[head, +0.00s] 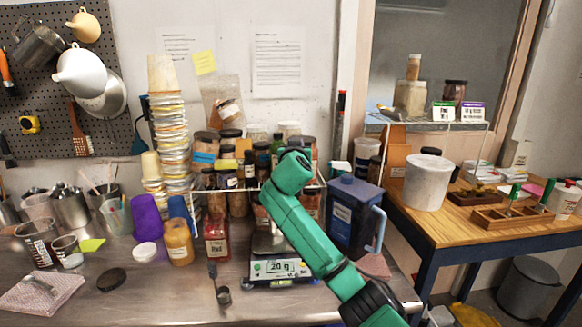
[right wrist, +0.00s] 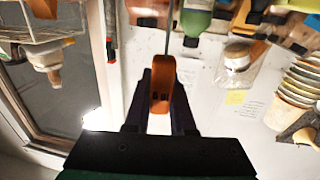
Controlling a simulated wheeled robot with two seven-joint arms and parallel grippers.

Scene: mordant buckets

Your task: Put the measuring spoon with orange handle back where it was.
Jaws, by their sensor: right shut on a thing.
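The measuring spoon's orange handle (right wrist: 160,80) is between the dark fingers of my right gripper (right wrist: 160,100), which is shut on it. A thin grey shaft runs up from the handle in the right wrist view; the bowl is not seen. In the head view my green right arm reaches up over the counter from the lower right, and its hand and the spoon are hidden behind it. My left gripper is in neither view.
Jars crowd the rack behind my arm. A jar of red powder (head: 216,240) stands left of the scale, a blue lidded bin (head: 350,215) right of it. Tall stacked cups (head: 170,130) stand at the back. A wooden table (head: 440,235) is at the right. The front left counter has some free room.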

